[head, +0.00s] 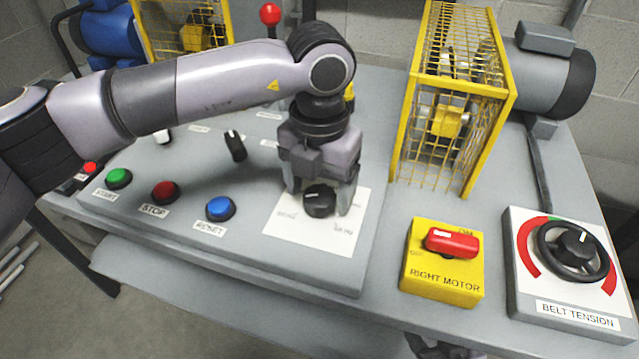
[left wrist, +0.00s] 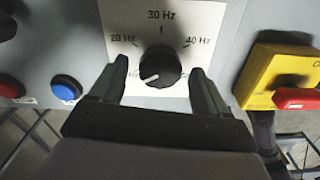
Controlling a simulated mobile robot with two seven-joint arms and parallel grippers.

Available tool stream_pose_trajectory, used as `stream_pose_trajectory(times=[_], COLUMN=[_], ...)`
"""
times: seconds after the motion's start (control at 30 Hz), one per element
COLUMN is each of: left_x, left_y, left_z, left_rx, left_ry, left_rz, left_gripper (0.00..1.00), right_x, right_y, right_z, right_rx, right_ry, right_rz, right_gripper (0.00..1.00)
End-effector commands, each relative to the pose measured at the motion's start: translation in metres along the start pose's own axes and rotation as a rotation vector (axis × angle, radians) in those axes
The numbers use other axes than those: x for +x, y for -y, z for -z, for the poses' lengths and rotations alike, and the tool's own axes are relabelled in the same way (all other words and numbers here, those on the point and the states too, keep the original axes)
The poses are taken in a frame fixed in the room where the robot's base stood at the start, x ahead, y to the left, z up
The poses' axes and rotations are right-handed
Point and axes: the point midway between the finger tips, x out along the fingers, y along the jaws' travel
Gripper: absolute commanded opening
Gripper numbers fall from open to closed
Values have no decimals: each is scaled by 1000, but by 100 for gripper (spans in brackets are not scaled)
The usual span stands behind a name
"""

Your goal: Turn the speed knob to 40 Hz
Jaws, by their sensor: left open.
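The black round speed knob (head: 319,201) sits on a white dial plate (head: 290,238) near the console's right front corner. In the left wrist view the knob (left wrist: 160,67) has a white pointer line aimed to the lower left, below the 20 Hz mark. 30 Hz is printed at the top and the 40 Hz mark (left wrist: 198,41) at upper right; the lower labels are partly hidden. My left gripper (head: 318,197) is open above the plate, one finger on each side of the knob. In the left wrist view gaps show between knob and fingers. My right gripper is not in view.
Green, red and blue buttons (head: 220,208) line the console's front left. A black selector switch (head: 235,145) stands behind them. To the right are a yellow box with a red switch (head: 452,242), a belt tension handwheel (head: 573,250) and a yellow cage (head: 455,110).

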Motion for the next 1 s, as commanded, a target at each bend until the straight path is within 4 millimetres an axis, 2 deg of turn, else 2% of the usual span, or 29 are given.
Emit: stream_pose_trajectory(times=[0.2,0.37,0.4,0.77,1.0], left_x=[0,0,0,1,2], left_y=[0,0,0,0,0], left_z=[0,0,0,0,0], left_rx=[0,0,0,50,201], left_ry=[0,0,0,0,1], left_rz=[0,1,1,1,0], left_gripper=[76,24,20,20,20], right_x=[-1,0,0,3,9], right_y=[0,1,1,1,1], right_z=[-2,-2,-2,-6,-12], right_rx=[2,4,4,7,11], right_ry=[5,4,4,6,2], right_rz=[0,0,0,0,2], right_gripper=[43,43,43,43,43])
